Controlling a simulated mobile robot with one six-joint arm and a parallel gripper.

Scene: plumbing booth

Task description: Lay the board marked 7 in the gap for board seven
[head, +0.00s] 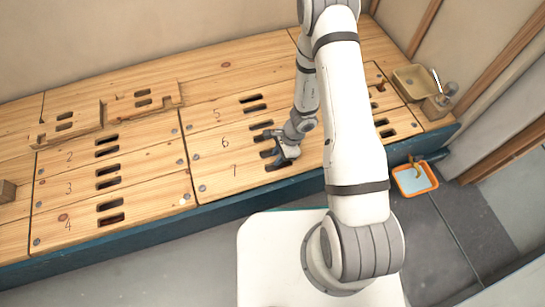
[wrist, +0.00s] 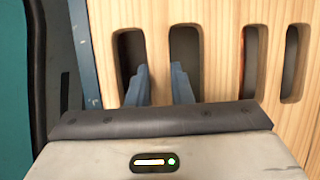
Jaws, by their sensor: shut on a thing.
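The board marked 7 (head: 222,180) lies at the front edge of the middle section of the bench, in line with boards 5 and 6. It looks level with its neighbours; any small lift or tilt I cannot tell. My gripper (head: 277,160) is down at its two dark slots. In the wrist view my fingers (wrist: 162,88) reach into the two slots and are shut on the wooden bar between them, part of board 7 (wrist: 156,30). The gripper and arm hide part of the board's right side in the head view.
Board 6 (head: 210,150) lies just behind. A notched, raised wooden piece (head: 112,110) lies at the left rear. A beige tray (head: 413,80) stands at the bench's right end. An orange tray (head: 430,184) is on the floor at the right. The bench's blue front (head: 150,225) drops to open floor.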

